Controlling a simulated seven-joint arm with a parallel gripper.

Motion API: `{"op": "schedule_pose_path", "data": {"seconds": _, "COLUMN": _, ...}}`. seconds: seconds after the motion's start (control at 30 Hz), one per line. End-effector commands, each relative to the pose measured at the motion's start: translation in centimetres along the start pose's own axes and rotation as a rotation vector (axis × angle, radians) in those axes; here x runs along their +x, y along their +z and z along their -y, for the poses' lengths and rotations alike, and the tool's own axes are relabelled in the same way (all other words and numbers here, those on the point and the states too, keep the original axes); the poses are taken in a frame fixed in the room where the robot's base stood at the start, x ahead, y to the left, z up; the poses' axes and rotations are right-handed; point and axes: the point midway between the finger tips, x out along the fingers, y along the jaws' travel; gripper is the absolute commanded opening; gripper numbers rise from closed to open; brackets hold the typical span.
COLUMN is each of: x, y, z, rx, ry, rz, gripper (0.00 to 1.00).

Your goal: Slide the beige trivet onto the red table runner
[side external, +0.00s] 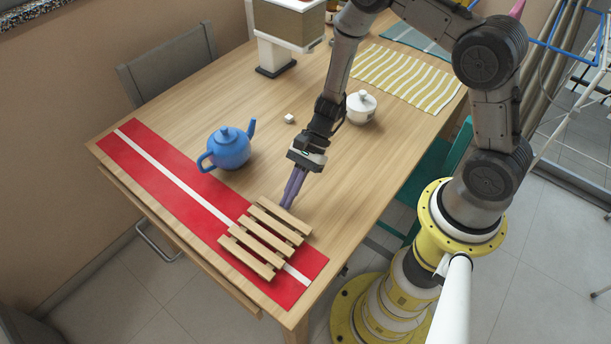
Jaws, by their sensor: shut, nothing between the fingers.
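The beige trivet (265,237), made of wooden slats, lies flat near the front end of the table. Most of it rests over the red table runner (160,185), covering part of its white stripe. Its upper right corner reaches past the runner's edge over bare wood. My gripper (287,205) is shut and empty, pointing down at the trivet's upper right side. The fingertips are very close to the trivet's edge; I cannot tell whether they touch it.
A blue teapot (229,148) stands beside the runner. A striped yellow-and-white cloth (408,78) lies at the far right. Bare wood (345,180) is clear right of my gripper.

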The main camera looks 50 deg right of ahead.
Motion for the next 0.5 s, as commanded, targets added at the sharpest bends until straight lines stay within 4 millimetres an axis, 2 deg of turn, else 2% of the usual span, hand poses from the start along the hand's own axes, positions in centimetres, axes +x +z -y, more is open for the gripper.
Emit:
{"op": "schedule_pose_path", "data": {"seconds": 0.17, "x": 1.5, "y": 1.6, "z": 0.0, "rx": -0.002, "ry": 0.001, "rz": 0.000, "gripper": 0.00}}
{"op": "schedule_pose_path", "data": {"seconds": 0.5, "x": 1.6, "y": 1.7, "z": 0.0, "rx": 0.001, "ry": -0.001, "rz": 0.001, "gripper": 0.00}}
